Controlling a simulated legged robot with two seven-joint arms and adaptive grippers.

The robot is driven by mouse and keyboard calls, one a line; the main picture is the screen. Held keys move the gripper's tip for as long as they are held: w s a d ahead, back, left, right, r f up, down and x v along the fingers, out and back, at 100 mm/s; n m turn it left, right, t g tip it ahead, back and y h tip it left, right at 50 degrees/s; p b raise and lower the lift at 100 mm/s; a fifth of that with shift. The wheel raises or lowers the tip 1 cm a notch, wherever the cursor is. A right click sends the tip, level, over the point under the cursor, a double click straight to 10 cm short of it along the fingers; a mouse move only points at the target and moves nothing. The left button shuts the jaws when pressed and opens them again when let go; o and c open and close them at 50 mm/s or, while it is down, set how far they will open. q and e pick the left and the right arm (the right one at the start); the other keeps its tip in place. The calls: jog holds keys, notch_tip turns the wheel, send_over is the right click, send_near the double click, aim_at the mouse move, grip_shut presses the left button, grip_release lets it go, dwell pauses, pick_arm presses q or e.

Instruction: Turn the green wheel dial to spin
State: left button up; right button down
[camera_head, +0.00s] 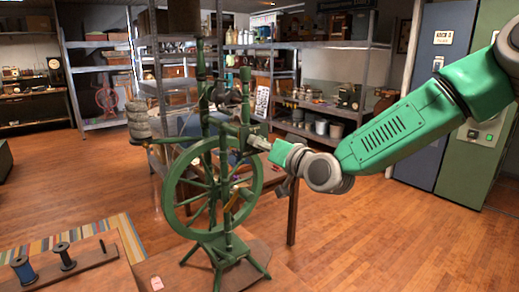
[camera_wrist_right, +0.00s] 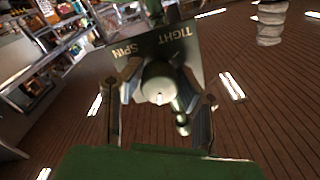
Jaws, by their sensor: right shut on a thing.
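A green spinning wheel (camera_head: 187,225) stands upright on a wooden surface in the head view. My right gripper (camera_head: 262,143) reaches in from the right and meets the upper right of its frame. In the right wrist view, a dark green panel (camera_wrist_right: 196,40) carries the words "TIGHT" and "SPIN", upside down. The right gripper (camera_wrist_right: 159,98) is shut on the knob, one finger on each side. In the head view the gripper hides most of the dial. My left gripper is out of view.
A blue spool (camera_head: 22,270) and a dark spool (camera_head: 64,257) stand on a wooden rack at lower left. A small table (camera_head: 292,212) is behind the wheel. Loaded metal shelves (camera_head: 310,45) line the back. The floor at right is clear.

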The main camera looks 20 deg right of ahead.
jog(key=m+b, duration=0.1)
jog(key=m, duration=0.1)
jog(key=m+b, duration=0.2)
jog(key=m, duration=0.1)
jog(key=shift+d+f+m, duration=0.1)
jog(key=shift+f+m, duration=0.2)
jog(key=m+b, duration=0.3)
jog(key=m, duration=0.1)
jog(key=m+b, duration=0.2)
jog(key=m, duration=0.1)
jog(key=m+b, duration=0.2)
jog(key=shift+f+m, duration=0.2)
jog(key=shift+m, duration=0.2)
jog(key=shift+m+b, duration=1.75)
jog(key=shift+m, duration=0.75)
jog(key=shift+s, duration=0.1)
jog(key=c, duration=1.2)
grip_release()
jog(key=shift+o, duration=0.2)
jog(key=shift+s+d+r, duration=0.15)
jog(key=shift+d+r, duration=0.15)
